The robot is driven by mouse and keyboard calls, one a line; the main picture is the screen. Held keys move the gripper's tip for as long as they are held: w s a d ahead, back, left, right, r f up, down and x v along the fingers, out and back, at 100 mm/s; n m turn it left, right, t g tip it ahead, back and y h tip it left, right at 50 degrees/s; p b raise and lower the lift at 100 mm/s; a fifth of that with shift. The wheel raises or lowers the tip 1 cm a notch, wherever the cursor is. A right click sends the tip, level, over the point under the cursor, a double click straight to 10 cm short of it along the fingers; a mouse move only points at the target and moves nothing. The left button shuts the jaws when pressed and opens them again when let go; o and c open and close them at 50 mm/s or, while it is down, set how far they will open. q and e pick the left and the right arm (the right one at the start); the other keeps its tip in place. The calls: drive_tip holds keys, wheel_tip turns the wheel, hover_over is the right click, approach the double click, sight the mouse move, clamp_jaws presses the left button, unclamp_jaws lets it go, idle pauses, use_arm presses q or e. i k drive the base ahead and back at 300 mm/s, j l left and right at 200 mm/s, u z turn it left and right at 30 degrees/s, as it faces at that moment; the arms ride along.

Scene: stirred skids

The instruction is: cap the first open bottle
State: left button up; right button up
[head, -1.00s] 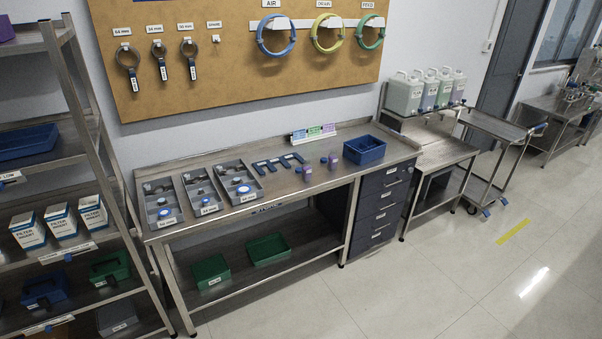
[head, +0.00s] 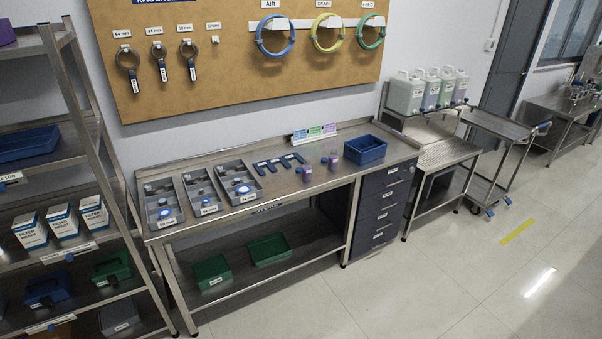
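Two small bottles with purple labels stand on the steel bench, right of centre: a nearer bottle (head: 308,174) and a farther bottle (head: 333,162). A small blue item (head: 299,170) is beside the nearer bottle and another (head: 324,160) is beside the farther one; they look like caps, but are too small to be sure. I cannot tell which bottle is open. Neither of my grippers is in view.
The bench (head: 300,205) also holds grey trays (head: 163,223) with parts, a blue comb-shaped rack (head: 279,163) and a blue bin (head: 366,149). A steel shelf (head: 60,170) stands at the left. The floor (head: 420,290) in front is clear.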

sight(307, 168)
drive_tip(key=i+z, duration=0.15)
drive_tip(key=i, duration=2.3)
